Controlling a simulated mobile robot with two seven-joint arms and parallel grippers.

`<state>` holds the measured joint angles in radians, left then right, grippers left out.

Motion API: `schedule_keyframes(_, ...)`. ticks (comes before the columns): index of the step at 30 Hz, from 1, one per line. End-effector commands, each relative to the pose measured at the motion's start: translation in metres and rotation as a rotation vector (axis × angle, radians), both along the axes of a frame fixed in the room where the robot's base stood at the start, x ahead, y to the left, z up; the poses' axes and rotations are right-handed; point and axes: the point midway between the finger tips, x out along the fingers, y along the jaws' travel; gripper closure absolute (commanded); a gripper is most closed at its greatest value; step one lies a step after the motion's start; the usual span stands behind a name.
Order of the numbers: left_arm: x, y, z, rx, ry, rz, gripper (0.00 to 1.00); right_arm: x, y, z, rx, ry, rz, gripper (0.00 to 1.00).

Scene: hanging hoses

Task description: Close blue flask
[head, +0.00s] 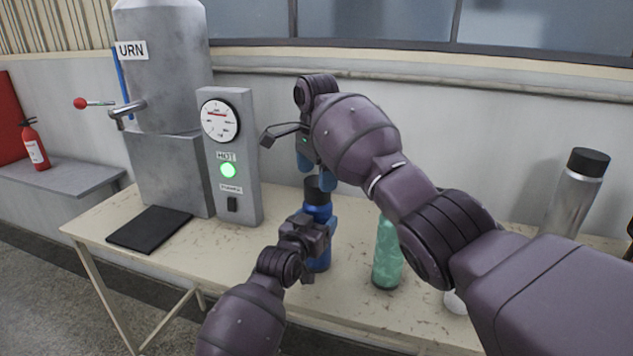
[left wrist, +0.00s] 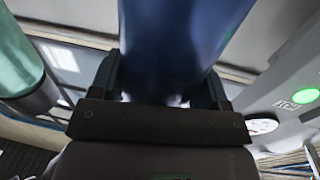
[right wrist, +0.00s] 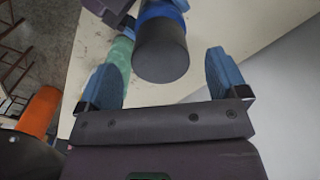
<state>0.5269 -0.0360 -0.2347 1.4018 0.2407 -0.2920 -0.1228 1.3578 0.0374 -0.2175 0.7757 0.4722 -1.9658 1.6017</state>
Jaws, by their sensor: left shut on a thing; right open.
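The blue flask (head: 318,209) stands upright over the table, with a black cap (head: 317,188) at its top. My left gripper (head: 318,235) is shut around the flask's body. The flask fills the middle of the left wrist view (left wrist: 178,45) between the fingers. My right gripper (head: 318,172) is open above and around the cap's height. In the right wrist view the black cap (right wrist: 161,50) lies between and ahead of the two blue fingertips (right wrist: 165,80), with a gap on both sides. Whether the cap is seated on the flask cannot be told.
A green flask (head: 388,255) stands just right of the blue flask. A steel flask (head: 577,193) with a black cap stands at the far right. The urn (head: 165,70), gauge panel (head: 232,150) and black mat (head: 150,229) are at left. The table's front left (head: 210,255) is clear.

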Motion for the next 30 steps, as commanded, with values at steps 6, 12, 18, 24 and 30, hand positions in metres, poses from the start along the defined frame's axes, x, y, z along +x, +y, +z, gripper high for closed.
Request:
schedule_keyframes(6,0.000,0.000,-0.001,0.001,0.002,0.000,0.97,0.001,-0.001,0.046,-0.002,-0.005,-0.001,0.08)
schedule_keyframes(12,0.000,0.000,-0.001,0.000,0.002,0.000,0.97,0.001,-0.001,0.071,-0.003,-0.003,-0.001,0.08)
schedule_keyframes(18,0.000,0.000,-0.001,0.001,0.002,0.000,0.97,0.000,-0.001,0.089,-0.001,-0.002,-0.002,0.08)
schedule_keyframes(24,0.000,0.000,-0.001,0.000,0.001,0.000,0.97,0.000,0.000,0.093,0.000,0.000,-0.001,0.08)
schedule_keyframes(30,0.000,0.000,-0.001,0.000,0.001,0.000,0.28,0.000,0.000,0.093,0.000,0.000,-0.001,0.08)
